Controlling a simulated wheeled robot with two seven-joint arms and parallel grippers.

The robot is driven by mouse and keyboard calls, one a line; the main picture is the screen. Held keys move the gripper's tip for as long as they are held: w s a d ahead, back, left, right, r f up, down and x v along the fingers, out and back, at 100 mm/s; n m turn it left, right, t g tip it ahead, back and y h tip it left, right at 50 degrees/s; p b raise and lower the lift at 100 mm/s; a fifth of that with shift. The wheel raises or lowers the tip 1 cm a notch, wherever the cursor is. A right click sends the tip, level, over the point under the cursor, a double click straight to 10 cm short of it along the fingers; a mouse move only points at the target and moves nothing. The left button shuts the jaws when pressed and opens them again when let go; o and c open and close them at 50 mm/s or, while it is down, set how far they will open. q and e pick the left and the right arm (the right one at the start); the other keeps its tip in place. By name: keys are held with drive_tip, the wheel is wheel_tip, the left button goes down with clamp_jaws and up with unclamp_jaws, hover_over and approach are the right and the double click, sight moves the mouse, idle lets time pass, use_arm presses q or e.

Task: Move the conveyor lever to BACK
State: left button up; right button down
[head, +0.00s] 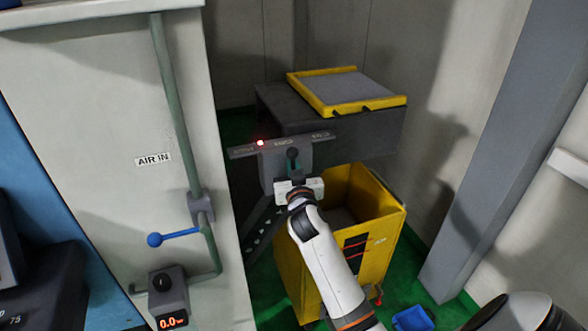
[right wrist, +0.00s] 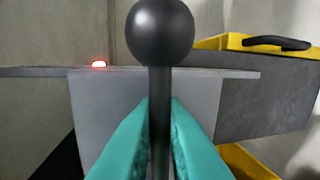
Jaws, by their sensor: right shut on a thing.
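The conveyor lever (head: 292,154) has a dark ball knob on a thin rod and stands upright in front of a grey plate. The right wrist view shows its ball knob (right wrist: 160,32) close up. My right gripper (head: 293,172) has teal fingers, and in the right wrist view they (right wrist: 159,135) are shut on the rod below the knob. A label strip (head: 281,144) runs behind the lever, with its print too small to read surely. A red lamp (head: 260,143) glows on the strip left of the lever. My left gripper is not in view.
A dark conveyor body with a yellow-framed tray (head: 395,102) stands behind the lever. A yellow bin (head: 390,225) is below right. A blue-handled valve (head: 155,240) and pipe are on the cabinet at left. A grey pillar (head: 480,160) rises at right.

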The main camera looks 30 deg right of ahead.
drive_tip(key=n, duration=0.1)
drive_tip(key=a+n+b, duration=0.2)
drive_tip(key=shift+w+f+t, duration=0.25)
drive_tip(key=shift+f+t, duration=0.1)
drive_tip(key=shift+t, duration=0.05)
drive_tip(key=shift+w+a+f+n+b, duration=0.1)
drive_tip(key=shift+a+f+n+b, duration=0.1)
drive_tip(key=shift+a+n+b, duration=0.6)
drive_tip(key=shift+w+a+f+n+b, duration=0.15)
drive_tip(key=shift+n+b, duration=0.25)
drive_tip(key=shift+n, duration=0.8)
drive_tip(key=shift+t, duration=0.3)
drive_tip(key=c, duration=1.6)
unclamp_jaws()
drive_tip(key=shift+o, duration=0.2)
drive_tip(key=shift+s, duration=0.1)
drive_tip(key=b, duration=0.3)
approach(276, 165)
drive_tip(key=r+v, duration=0.1)
drive_tip(key=v, duration=0.5)
drive_tip(key=shift+s+f, duration=0.1)
drive_tip(key=shift+f, duration=0.35)
